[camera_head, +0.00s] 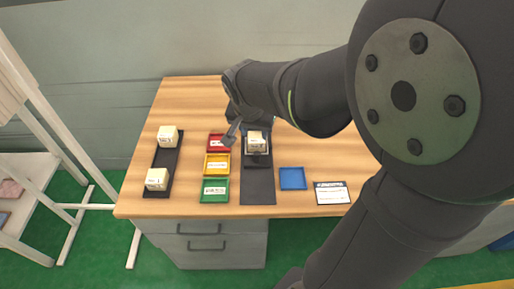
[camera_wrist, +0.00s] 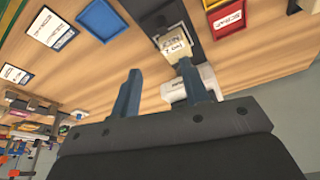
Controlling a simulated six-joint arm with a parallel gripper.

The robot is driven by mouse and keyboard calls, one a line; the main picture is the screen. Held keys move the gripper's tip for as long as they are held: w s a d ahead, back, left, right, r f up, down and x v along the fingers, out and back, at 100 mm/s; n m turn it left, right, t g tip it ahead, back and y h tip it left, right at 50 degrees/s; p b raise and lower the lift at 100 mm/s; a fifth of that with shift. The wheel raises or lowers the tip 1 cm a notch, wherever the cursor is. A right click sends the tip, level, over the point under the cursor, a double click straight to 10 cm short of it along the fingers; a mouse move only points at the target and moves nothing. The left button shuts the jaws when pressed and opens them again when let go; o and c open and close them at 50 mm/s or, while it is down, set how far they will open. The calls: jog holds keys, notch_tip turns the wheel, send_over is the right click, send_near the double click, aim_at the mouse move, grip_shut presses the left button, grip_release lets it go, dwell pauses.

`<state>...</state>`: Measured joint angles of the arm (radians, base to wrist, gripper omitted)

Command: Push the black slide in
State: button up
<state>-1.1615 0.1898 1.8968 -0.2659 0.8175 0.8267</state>
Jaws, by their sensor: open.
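The black slide (camera_head: 258,187) is a long dark strip running from front to back on the desk. A cream block (camera_head: 256,138) with printed marks sits at its far part, in or on a holder whose details are too small to tell. In the wrist view the slide (camera_wrist: 147,9) runs off the top edge, with the cream block (camera_wrist: 174,44) close to the right finger. My gripper (camera_head: 243,127) is over the far end of the slide, partly hidden by my arm. In the wrist view my gripper (camera_wrist: 159,68) has its fingers wide apart, with nothing held between them.
Red (camera_head: 217,142), yellow (camera_head: 216,165) and green (camera_head: 214,190) trays stand left of the slide. A black tray (camera_head: 163,160) with two cream blocks is farther left. A blue tray (camera_head: 292,179) and a card (camera_head: 331,193) lie right. A white device (camera_wrist: 183,87) is near my right finger.

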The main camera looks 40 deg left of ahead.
aim_at(257, 153)
jog(key=shift+n+y, duration=0.3)
jog(key=shift+n, duration=0.3)
jog(key=x, duration=1.7)
jog(key=shift+s+d+f, duration=0.2)
jog(key=shift+s+d, duration=0.05)
jog(key=shift+a, duration=0.1)
grip_shut()
